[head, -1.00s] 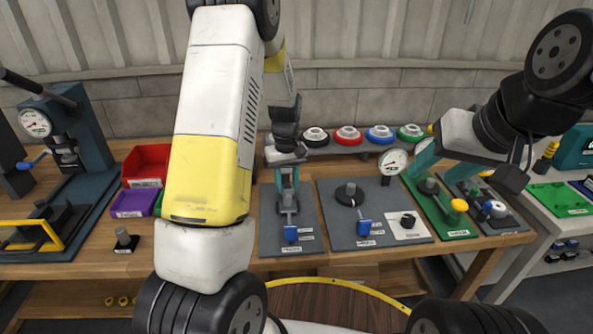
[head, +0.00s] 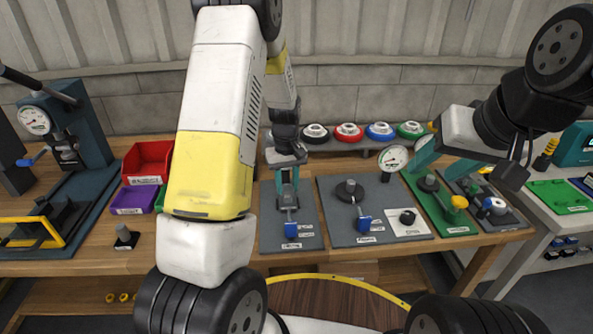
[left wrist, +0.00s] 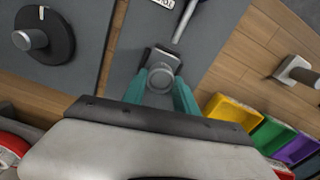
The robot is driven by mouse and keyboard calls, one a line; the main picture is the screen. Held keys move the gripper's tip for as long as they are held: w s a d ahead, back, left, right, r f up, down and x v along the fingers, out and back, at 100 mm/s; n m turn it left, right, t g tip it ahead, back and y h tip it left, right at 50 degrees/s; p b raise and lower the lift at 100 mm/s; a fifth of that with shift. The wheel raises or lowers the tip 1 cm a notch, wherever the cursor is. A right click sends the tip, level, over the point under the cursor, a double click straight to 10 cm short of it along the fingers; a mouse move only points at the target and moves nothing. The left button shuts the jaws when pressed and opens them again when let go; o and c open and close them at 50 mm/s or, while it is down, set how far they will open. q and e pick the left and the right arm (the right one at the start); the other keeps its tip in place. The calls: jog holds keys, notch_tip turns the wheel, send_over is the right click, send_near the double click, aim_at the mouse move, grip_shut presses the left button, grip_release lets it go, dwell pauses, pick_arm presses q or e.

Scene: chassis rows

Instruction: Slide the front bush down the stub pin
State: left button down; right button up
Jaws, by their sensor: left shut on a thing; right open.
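My left gripper (head: 287,176) reaches down over the grey board (head: 309,236) in the middle of the bench. In the left wrist view its teal fingers (left wrist: 160,84) are shut on a round grey bush (left wrist: 160,76), one finger on each side. A dark block (left wrist: 157,56) lies right by the bush. The stub pin is hidden, so I cannot tell how far down it the bush sits. My right gripper (head: 424,155) is open and empty at the right, above the green board (head: 456,222).
A grey plate with a dark disc (head: 350,189) and a blue-handled lever (head: 364,222) lies to the right. Red (head: 146,160) and purple (head: 131,201) bins stand to the left. Several coloured round parts (head: 349,132) line the back shelf. A dial gauge (head: 394,157) stands near my right gripper.

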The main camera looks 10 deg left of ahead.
pick_arm(q)
jog(key=c, duration=0.9)
grip_release()
notch_tip(320, 180, up, 7)
jog(key=shift+f, duration=0.1)
jog(key=shift+r, duration=0.5)
